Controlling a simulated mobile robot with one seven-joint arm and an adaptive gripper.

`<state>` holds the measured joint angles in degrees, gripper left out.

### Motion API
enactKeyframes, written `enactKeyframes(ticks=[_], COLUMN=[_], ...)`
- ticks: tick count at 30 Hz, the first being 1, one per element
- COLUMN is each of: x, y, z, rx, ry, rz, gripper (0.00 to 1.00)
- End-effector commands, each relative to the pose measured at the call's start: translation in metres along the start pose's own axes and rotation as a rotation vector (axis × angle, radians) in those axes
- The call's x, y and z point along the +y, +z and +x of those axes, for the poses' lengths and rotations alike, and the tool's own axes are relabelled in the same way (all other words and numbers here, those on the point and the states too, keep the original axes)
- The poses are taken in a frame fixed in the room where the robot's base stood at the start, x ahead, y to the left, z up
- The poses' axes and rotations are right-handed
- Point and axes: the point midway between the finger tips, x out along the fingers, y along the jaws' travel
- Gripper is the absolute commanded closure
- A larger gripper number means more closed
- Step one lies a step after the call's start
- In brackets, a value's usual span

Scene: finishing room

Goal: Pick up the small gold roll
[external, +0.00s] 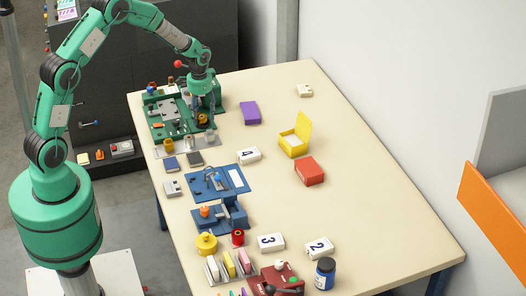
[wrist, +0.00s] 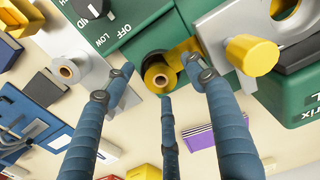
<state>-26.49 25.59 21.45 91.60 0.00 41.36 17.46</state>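A gold roll with a dark core (wrist: 158,76) sits at the edge of the green machine, with a gold strip running from it. In the external view this gold roll (external: 203,119) is below my gripper. In the wrist view my gripper (wrist: 160,73) has fingers around the dark-cored roll's outline; contact cannot be told.
The green machine (external: 156,127) has a yellow knob (wrist: 252,54) close to my right finger. A purple block (external: 250,113), yellow open box (external: 290,139), red box (external: 309,172) and blue devices (external: 222,182) stand nearby. The table's right side is mostly clear.

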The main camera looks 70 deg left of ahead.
Motion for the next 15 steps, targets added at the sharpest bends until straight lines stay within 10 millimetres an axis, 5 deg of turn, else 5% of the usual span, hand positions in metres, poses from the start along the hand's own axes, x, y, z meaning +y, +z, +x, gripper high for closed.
enactKeyframes(ticks=[1, 7, 15], x=[0.0000, 0.0000, 0.0000], y=[0.0000, 0.0000, -0.0001], z=[0.0000, 0.0000, -0.0006], rx=[0.000, 0.000, 0.000], ry=[0.000, 0.000, 0.000], rz=[0.000, 0.000, 0.000], gripper=[0.54, 0.93, 0.93])
